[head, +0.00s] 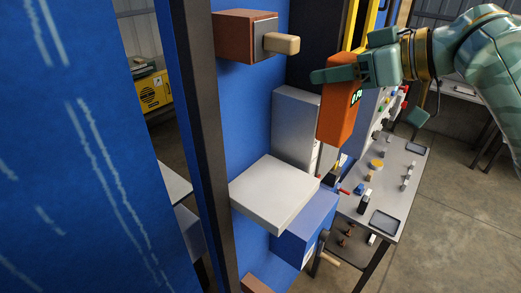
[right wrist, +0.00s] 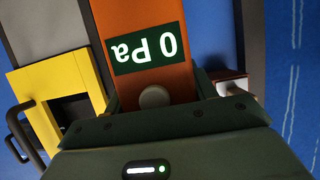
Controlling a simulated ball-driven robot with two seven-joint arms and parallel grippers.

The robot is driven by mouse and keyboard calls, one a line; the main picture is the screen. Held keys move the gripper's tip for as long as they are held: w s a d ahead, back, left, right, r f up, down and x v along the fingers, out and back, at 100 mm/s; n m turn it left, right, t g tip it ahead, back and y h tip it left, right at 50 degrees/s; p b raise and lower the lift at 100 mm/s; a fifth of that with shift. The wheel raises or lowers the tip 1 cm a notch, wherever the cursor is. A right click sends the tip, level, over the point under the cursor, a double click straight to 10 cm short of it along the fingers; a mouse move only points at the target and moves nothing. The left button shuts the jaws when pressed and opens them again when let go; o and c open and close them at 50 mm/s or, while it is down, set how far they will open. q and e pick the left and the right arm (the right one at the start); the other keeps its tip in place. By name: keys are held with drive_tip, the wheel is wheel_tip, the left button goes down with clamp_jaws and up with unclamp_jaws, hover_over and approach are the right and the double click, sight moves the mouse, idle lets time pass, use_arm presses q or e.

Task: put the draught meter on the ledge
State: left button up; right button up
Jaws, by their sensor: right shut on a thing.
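The draught meter (head: 338,118) is an orange box with a small dark display, held in the air in the head view. In the right wrist view the meter (right wrist: 150,78) shows its display upside down, reading "0 Pa", with a round pale knob beside it. My right gripper (head: 345,76) is shut on the meter near its upper end. The ledge (head: 272,193) looks to be the pale grey slab sticking out from the blue panel. Its top is bare. The meter hangs above the slab's level and to its right in the picture, apart from it. My left gripper is not in view.
A brown block with a wooden peg (head: 281,43) juts out above the slab. A grey box (head: 296,125) stands behind the slab, and a blue box (head: 305,228) sits below it. A table with small parts (head: 395,180) stands to the right. A dark post (head: 200,140) rises at left.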

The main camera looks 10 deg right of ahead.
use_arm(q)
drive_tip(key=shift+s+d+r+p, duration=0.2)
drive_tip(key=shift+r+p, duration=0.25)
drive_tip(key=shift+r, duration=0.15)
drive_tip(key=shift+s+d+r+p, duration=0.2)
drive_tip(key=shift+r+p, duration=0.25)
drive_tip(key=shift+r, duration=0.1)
use_arm(e)
drive_tip(key=w+a+f, duration=0.1)
drive_tip(key=a+f, duration=1)
drive_tip(key=shift+w+f, duration=0.35)
drive_tip(key=shift+w, duration=0.05)
drive_tip(key=o, duration=1.2)
drive_tip(key=shift+d+f, duration=0.1)
drive_tip(key=shift+o, duration=0.8)
